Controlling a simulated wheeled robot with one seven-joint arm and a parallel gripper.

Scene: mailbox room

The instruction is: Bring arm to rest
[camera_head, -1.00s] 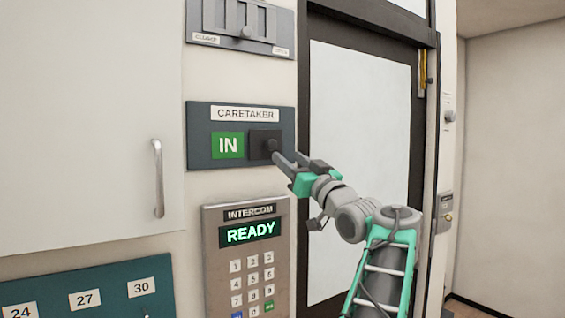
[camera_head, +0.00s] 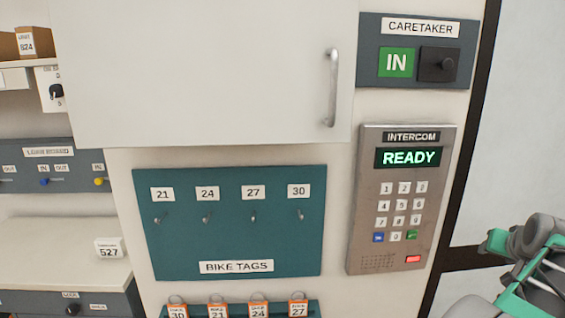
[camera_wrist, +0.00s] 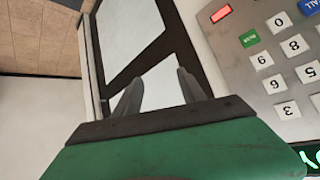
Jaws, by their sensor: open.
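My gripper shows in the wrist view (camera_wrist: 160,92), with its two grey fingers apart and nothing between them. In that view the intercom keypad (camera_wrist: 285,60) is at the right and the door lies beyond the fingers. In the head view my arm is folded at the lower right edge, right of the intercom (camera_head: 403,200); the fingertips cannot be made out there. The caretaker panel (camera_head: 416,50) reads IN, with its dark sliding cover and knob at the right. The intercom display reads READY.
A white cabinet door (camera_head: 200,75) with a metal handle (camera_head: 331,88) is at the upper middle. Below it is a teal bike tags board (camera_head: 240,235) with empty hooks, and several orange tags (camera_head: 258,310) stand beneath. A loan board (camera_head: 50,166) and a counter (camera_head: 50,245) are at the left.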

